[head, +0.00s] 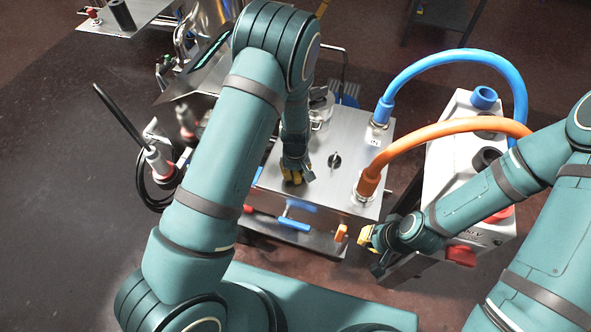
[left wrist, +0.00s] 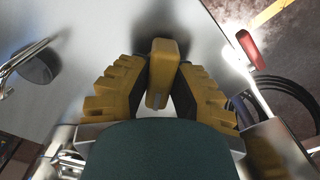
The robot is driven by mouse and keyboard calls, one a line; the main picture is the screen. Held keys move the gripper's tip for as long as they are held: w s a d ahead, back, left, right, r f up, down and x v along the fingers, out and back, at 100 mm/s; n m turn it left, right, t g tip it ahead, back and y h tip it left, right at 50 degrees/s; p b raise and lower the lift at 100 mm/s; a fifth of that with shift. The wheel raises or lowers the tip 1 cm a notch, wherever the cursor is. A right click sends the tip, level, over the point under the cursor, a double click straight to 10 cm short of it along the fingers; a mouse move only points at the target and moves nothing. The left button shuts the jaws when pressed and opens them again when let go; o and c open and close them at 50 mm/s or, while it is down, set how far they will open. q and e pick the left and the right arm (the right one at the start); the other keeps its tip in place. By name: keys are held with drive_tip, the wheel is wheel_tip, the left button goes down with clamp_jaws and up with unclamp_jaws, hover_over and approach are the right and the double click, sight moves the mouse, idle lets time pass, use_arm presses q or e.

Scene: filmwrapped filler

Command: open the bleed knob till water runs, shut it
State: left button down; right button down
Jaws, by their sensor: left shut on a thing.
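The yellow bleed knob (left wrist: 163,68) stands upright between the ribbed yellow fingers of my left gripper (left wrist: 160,92) in the left wrist view. The fingers are shut on it. In the head view my left gripper (head: 292,174) points down at the front left part of the steel box top (head: 315,190); the knob is hidden there by the fingers and wrist. My right gripper (head: 369,238) is in front of the box's right front corner, beside a small orange handle (head: 341,233) and apart from it. Its finger gap is unclear. I see no running water.
A black knob (head: 335,160) is on the box top, right of my left gripper. Blue (head: 452,56) and orange (head: 440,128) hoses arch to a white unit (head: 450,150) at right. Blue-handled parts (head: 293,223) line the box's front. A clear cup (head: 320,103) stands behind.

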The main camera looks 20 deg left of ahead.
use_arm(q)
drive_tip(key=shift+s+n, duration=0.1)
drive_tip(key=shift+n, duration=0.8)
drive_tip(key=c, duration=0.8)
unclamp_jaws()
wheel_tip(320, 180, up, 12)
